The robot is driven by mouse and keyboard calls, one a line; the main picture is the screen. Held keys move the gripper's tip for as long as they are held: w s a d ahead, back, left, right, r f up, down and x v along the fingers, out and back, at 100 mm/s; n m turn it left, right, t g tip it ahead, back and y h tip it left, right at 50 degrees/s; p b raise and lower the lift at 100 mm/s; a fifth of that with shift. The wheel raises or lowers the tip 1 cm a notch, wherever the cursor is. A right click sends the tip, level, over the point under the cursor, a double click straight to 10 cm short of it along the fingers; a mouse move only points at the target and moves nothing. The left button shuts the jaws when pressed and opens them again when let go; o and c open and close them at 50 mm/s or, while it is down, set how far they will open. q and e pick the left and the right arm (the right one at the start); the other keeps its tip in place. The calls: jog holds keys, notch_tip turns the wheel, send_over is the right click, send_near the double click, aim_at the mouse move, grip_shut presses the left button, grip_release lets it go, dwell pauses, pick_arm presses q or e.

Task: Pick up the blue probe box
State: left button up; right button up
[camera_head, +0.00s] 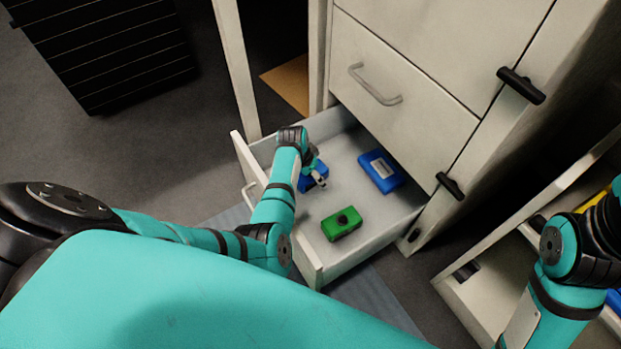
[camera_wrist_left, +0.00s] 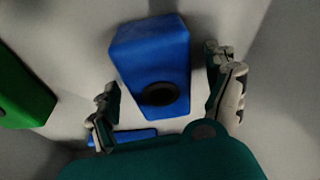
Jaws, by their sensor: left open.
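A blue box (camera_head: 313,174) lies in the open drawer, partly hidden under my left gripper (camera_head: 318,181). In the left wrist view this blue box (camera_wrist_left: 150,52) has a round black knob on top. It lies ahead of and between the two spread fingers of the left gripper (camera_wrist_left: 163,80), which is open and empty. I cannot tell whether a finger touches the box. A second blue box (camera_head: 382,170) with a pale label lies to the right in the drawer. My right arm shows at the right edge, but its gripper is out of view.
A green box (camera_head: 341,223) with a black knob lies near the drawer's front; it also shows in the left wrist view (camera_wrist_left: 22,92). The drawer (camera_head: 385,228) is pulled out below a closed drawer (camera_head: 400,85). Another open compartment (camera_head: 478,287) is at lower right.

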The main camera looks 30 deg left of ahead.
pick_arm(q)
jog(key=shift+f, duration=0.2)
dwell(0.6)
jog(key=c, duration=1.7)
